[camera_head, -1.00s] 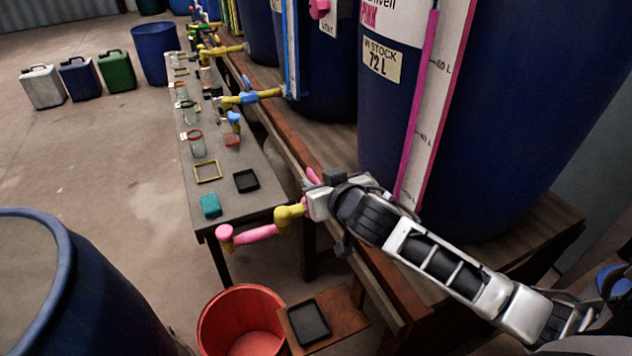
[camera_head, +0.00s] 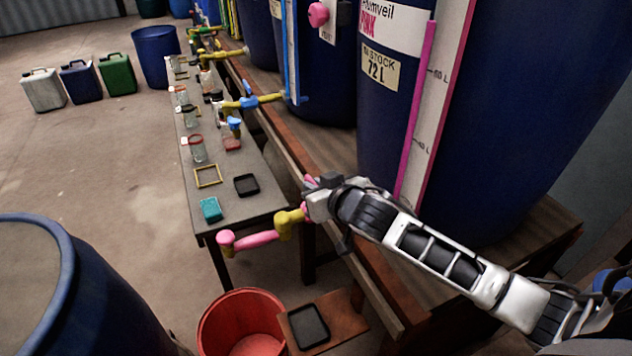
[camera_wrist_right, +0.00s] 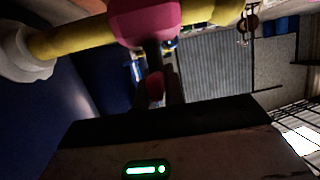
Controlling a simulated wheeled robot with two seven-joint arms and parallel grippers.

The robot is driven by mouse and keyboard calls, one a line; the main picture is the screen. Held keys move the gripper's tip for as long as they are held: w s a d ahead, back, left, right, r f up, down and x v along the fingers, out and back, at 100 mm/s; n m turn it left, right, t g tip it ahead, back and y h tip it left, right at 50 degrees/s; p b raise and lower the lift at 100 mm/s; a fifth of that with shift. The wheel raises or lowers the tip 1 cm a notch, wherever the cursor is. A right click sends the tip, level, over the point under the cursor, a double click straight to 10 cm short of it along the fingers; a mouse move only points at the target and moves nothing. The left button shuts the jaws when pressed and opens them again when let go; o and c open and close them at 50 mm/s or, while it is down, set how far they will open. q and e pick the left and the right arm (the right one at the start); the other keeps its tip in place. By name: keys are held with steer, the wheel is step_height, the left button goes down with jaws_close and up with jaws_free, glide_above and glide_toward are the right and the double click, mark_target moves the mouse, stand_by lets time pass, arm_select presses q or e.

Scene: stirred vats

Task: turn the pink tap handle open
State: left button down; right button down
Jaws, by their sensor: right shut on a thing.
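The pink tap is on the front edge of the wooden bench, below the blue vat (camera_head: 510,120) labelled PINK. Its pink spout (camera_head: 250,240) and yellow elbow (camera_head: 288,224) stick out to the left. A small part of the pink handle (camera_head: 309,182) shows beside my right gripper (camera_head: 318,203), which covers the rest. In the right wrist view the pink valve body (camera_wrist_right: 145,18) sits on a yellow pipe (camera_wrist_right: 70,38). The handle's pink end (camera_wrist_right: 155,87) shows between my dark fingers, which are shut on it. My left gripper is not in view.
A red bucket (camera_head: 215,330) stands on the floor below the spout, with a black tray (camera_head: 308,325) on a small wooden stand beside it. A low grey table (camera_head: 235,210) holds jars and small trays. A blue drum (camera_head: 60,240) stands at the lower left.

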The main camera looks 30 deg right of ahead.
steer(key=shift+r+n+y+p, duration=0.3)
steer(key=shift+n+y+p, duration=0.7)
steer(key=shift+y+p, duration=0.15)
steer(key=shift+f+n+g+y+p, duration=0.3)
steer(key=shift+n+g+y+p, duration=0.1)
steer(key=shift+n+y, duration=0.5)
steer(key=c, duration=1.5)
jaws_free()
